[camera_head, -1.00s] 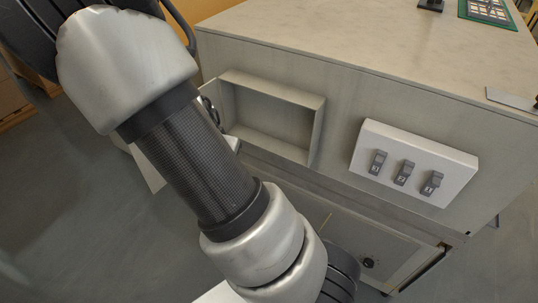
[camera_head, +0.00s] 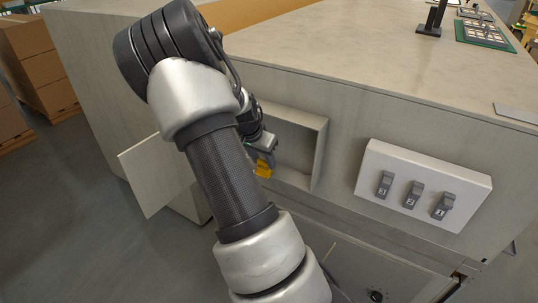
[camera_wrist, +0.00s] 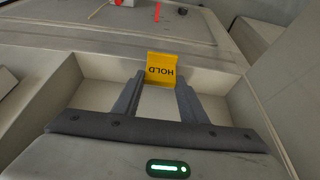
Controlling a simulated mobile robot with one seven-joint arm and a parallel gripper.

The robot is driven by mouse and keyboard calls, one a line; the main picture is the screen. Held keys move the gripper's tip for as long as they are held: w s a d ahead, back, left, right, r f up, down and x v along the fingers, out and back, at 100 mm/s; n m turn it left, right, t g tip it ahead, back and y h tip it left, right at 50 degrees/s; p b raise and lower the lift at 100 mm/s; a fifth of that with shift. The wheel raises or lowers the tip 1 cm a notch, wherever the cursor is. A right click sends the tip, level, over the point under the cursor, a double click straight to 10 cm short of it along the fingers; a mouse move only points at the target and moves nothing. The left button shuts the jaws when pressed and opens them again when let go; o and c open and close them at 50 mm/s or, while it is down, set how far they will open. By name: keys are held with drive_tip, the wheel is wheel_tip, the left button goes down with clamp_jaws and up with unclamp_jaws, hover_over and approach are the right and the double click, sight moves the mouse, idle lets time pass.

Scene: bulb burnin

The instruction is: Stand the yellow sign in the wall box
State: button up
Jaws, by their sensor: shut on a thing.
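The yellow sign (camera_wrist: 161,68) is a small bent plate with the word HOLD, which reads upside down in the wrist view. My gripper (camera_wrist: 160,82) is shut on its near edge. The sign also shows in the head view (camera_head: 264,168), just below my gripper (camera_head: 262,152). The wall box (camera_head: 318,150) is an open, shallow grey box in the cabinet front. My gripper and the sign are at its left part. In the wrist view the box's walls (camera_wrist: 45,88) show on both sides of the fingers. I cannot tell whether the sign touches the box floor.
A white panel with several numbered switches (camera_head: 425,170) is right of the box. An open door panel (camera_head: 158,176) sticks out at the left. The worktop (camera_head: 370,60) is above, with a black stand (camera_head: 432,18) and green trays at its far right. Cardboard boxes (camera_head: 40,60) stand far left.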

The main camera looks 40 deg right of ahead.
drive_tip(key=d, duration=0.1)
drive_tip(key=w+d, duration=0.1)
drive_tip(key=d, duration=0.1)
drive_tip(key=shift+w+d+f, duration=0.1)
drive_tip(key=shift+w+d, duration=0.15)
drive_tip(key=shift+d, duration=0.1)
drive_tip(key=shift+f+b, duration=0.15)
drive_tip(key=shift+b, duration=0.2)
drive_tip(key=o, duration=1.1)
